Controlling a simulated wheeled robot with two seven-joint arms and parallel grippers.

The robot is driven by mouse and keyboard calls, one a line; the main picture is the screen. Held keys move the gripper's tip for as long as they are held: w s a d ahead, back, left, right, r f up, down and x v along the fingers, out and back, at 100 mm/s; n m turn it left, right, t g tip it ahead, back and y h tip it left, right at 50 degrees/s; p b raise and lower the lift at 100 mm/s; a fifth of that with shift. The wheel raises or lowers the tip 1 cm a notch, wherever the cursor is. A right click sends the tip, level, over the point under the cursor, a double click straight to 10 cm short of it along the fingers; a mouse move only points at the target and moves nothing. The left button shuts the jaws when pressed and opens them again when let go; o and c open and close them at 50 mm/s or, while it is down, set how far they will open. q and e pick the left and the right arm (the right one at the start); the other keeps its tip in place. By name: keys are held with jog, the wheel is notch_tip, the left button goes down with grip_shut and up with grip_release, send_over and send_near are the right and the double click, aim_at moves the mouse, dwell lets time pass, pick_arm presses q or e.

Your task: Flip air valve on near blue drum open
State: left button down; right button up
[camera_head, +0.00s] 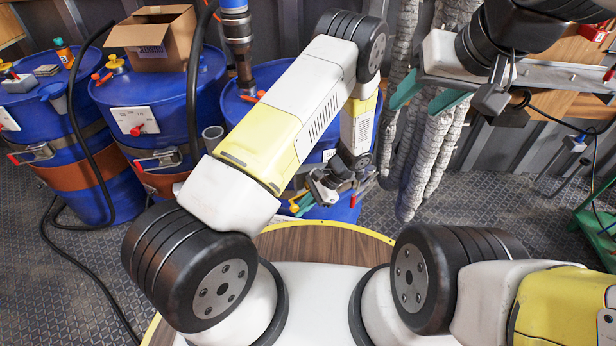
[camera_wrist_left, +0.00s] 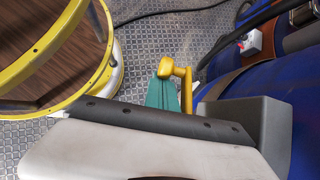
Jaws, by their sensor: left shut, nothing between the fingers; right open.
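The near blue drum (camera_head: 347,208) stands behind my left arm, which hides much of it. In the left wrist view its blue side (camera_wrist_left: 262,88) fills the right. A yellow valve handle (camera_wrist_left: 185,88) sticks up beside the drum in the left wrist view, its rounded knob at the top; a bit of yellow also shows in the head view (camera_head: 294,207). My left gripper (camera_head: 303,207) is shut and empty at the drum's lower front. Its teal fingers (camera_wrist_left: 160,95) are just left of the handle; I cannot tell if they touch it. My right gripper (camera_head: 424,98) is open and empty, high at the right.
Two more blue drums, one at the far left (camera_head: 85,180) and one beside it (camera_head: 183,108), stand to the left; a cardboard box (camera_head: 170,48) is on the second. Grey foam-like hoses (camera_head: 425,160) hang right of the near drum. A black hose (camera_head: 193,80) runs down between drums.

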pick_arm(q)
jog(key=shift+s+a+r, duration=0.1)
jog(key=shift+a+r, duration=0.2)
jog(key=shift+r, duration=0.05)
jog(key=shift+a+r, duration=0.1)
jog(key=shift+r, duration=0.05)
dwell(0.6)
jog(key=v, duration=0.7)
jog(key=shift+d+r, duration=0.25)
jog(key=shift+d, duration=0.05)
